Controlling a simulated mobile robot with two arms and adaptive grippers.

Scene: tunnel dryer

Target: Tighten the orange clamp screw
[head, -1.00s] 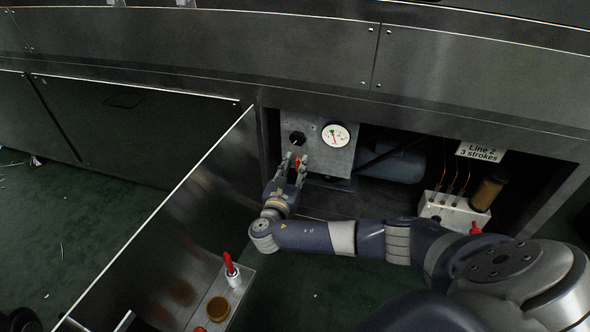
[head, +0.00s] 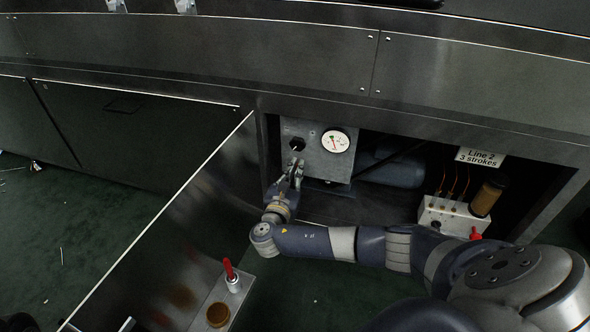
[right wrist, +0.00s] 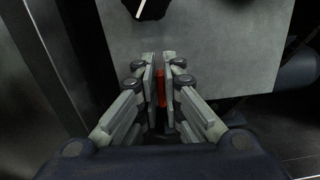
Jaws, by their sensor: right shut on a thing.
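The orange clamp screw (right wrist: 161,88) shows in the right wrist view as a narrow orange-red strip between the fingers. My right gripper (right wrist: 160,58) is shut on it, and the fingers hide most of it. In the head view my right gripper (head: 294,166) is at the lower left of the grey panel (head: 313,160), below the black knob (head: 297,144). The screw cannot be made out in the head view. My left gripper is not in view.
A round gauge (head: 335,141) sits on the panel. A pump block (head: 452,217) with a brown cylinder (head: 486,199) stands right, under a "Line 2 3 strokes" sign (head: 481,156). An open metal door (head: 200,200) is left of my arm. A red-tipped grease tool (head: 232,278) stands on its shelf.

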